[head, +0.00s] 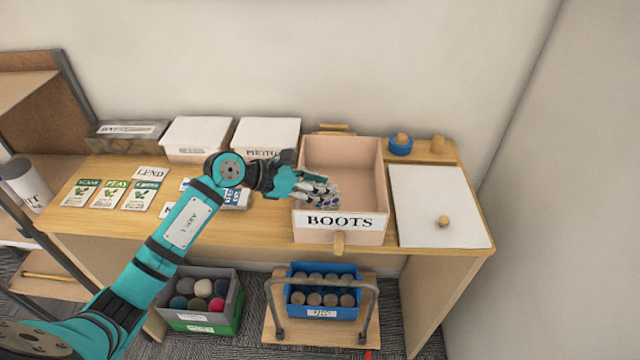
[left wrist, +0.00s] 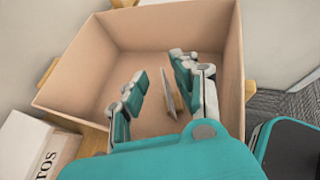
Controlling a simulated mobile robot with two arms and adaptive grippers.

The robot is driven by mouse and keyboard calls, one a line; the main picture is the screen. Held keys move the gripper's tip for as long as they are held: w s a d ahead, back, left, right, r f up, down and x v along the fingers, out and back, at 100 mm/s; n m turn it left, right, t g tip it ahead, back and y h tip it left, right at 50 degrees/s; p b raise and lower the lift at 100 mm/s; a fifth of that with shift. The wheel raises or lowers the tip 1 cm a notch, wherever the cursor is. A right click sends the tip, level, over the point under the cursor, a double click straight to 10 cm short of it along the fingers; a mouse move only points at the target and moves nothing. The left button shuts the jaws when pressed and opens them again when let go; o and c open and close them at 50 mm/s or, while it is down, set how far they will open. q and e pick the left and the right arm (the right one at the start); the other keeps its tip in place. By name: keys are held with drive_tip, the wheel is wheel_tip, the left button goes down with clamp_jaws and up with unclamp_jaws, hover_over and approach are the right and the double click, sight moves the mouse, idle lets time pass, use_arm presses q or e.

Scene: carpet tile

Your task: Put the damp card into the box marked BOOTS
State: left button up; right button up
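The box marked BOOTS (head: 340,237) is an open, pale pinkish-brown box on the desk, its label facing front. In the left wrist view the box's inside (left wrist: 85,75) fills much of the picture. My left gripper (head: 325,193) reaches over the box's left side. Its fingers (left wrist: 160,95) stand apart, pointing into the box. A thin card (left wrist: 170,95) shows nearly edge-on between them, nearer the right-hand fingers. A gap shows between it and the left-hand fingers. Its face and any dampness cannot be made out. My right gripper is not in view.
Several cards (head: 108,194) lie on the left of the desk. White lidded boxes (head: 198,137) stand behind my arm. A white panel with a knob (head: 430,205) lies right of the BOOTS box. Bins of balls (head: 322,290) stand below.

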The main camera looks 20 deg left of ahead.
use_arm(q)
drive_tip(key=b+v, duration=0.4)
drive_tip(key=v, duration=0.8)
